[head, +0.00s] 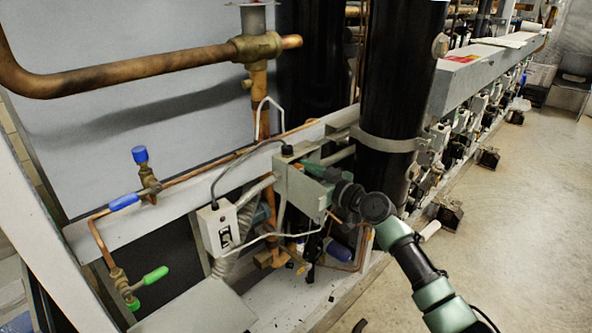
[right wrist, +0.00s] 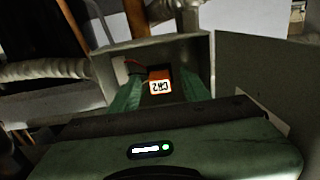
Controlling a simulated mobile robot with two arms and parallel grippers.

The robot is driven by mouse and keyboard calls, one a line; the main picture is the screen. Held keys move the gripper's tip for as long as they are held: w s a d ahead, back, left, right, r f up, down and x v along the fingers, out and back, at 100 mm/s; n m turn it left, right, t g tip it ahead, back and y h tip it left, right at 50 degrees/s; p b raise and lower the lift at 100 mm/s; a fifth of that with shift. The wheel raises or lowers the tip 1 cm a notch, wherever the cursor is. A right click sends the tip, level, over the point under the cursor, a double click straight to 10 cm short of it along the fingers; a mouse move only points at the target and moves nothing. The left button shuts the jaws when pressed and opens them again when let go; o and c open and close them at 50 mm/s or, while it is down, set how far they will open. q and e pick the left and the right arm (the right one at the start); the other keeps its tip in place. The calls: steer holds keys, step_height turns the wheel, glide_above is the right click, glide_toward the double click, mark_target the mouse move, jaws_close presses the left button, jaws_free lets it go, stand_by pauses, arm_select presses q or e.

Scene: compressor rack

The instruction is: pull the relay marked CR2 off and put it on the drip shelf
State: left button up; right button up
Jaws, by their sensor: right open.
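The relay marked CR2 (right wrist: 160,80) is a small orange block with a white label, which reads upside down in the right wrist view. It sits inside an open grey box (right wrist: 200,50). My right gripper (right wrist: 161,92) is open, with one green finger on each side of the relay. I cannot tell whether the fingers touch it. In the head view my right gripper (head: 318,170) reaches into the grey box (head: 296,192) on the rack, and the relay is hidden. A flat grey surface (head: 195,312) lies low at the left; I cannot tell whether it is the drip shelf. My left gripper is not in view.
A white switch box (head: 217,228) with cables hangs left of the grey box. Copper pipes (head: 130,75) and valves with blue and green handles stand at the left. A black cylinder (head: 393,90) rises just behind my right arm. The floor (head: 530,200) at right is mostly clear.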

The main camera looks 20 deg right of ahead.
steer(key=shift+s+d+f+b, duration=0.1)
steer(key=shift+d+b, duration=0.15)
steer(key=shift+b, duration=0.35)
stand_by(0.5)
steer(key=shift+c, duration=0.3)
jaws_close()
steer(key=shift+f, duration=0.1)
steer(key=shift+s, duration=0.1)
stand_by(1.0)
steer(key=v, duration=0.6)
stand_by(1.0)
stand_by(0.3)
